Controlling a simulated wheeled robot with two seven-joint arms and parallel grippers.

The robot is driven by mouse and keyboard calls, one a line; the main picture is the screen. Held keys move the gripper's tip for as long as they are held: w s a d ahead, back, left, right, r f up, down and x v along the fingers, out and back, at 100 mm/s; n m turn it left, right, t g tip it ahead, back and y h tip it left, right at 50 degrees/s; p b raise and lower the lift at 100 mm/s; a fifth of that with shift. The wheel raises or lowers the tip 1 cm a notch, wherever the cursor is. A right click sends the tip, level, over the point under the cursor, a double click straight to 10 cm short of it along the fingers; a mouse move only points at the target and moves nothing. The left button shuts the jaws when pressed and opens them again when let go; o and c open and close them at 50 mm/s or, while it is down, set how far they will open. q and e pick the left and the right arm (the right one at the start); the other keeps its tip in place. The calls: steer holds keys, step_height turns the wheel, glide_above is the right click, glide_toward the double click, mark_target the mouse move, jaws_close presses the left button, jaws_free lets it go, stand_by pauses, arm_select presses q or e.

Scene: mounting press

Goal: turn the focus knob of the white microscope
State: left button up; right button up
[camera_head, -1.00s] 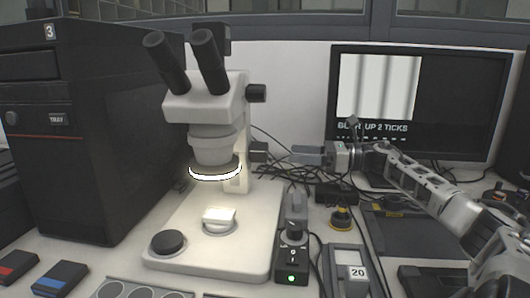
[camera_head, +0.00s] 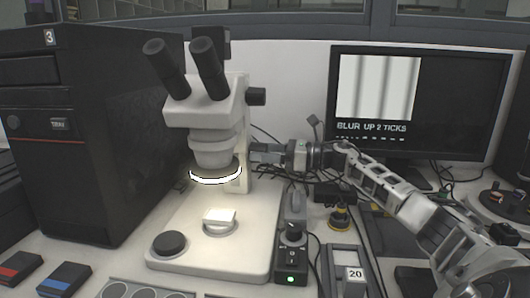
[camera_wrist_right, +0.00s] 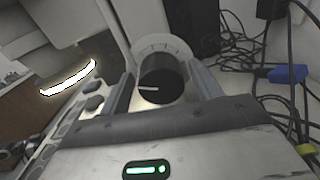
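The white microscope (camera_head: 205,112) stands on its pale base, with a lit ring under its head and a small sample on its stage (camera_head: 220,219). In the right wrist view its black focus knob (camera_wrist_right: 162,79) has a white pointer line and a dial plate behind it. My right gripper (camera_head: 262,153) is at the microscope's column, and in the head view it hides most of the knob. In the right wrist view the fingers stand on either side of the knob, with a gap visible at the left finger. My left gripper is not in view.
A monitor (camera_head: 455,110) at the back right shows striped bars and "BLUR UP 2 TICKS". A black cabinet (camera_head: 95,140) stands at the left. A lamp control box (camera_head: 292,262) with a green light is right of the base. Loose cables lie behind my right gripper.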

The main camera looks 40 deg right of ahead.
steer(key=c, duration=0.8)
steer(key=shift+o, duration=0.2)
steer(key=shift+m, duration=1.3)
steer(key=o, duration=1)
steer(key=shift+s+d, duration=0.1)
steer(key=b+v, duration=0.1)
steer(key=v, duration=1.4)
steer(key=shift+s+d+b, duration=0.25)
steer(key=shift+s+b, duration=0.05)
steer(key=shift+b, duration=0.1)
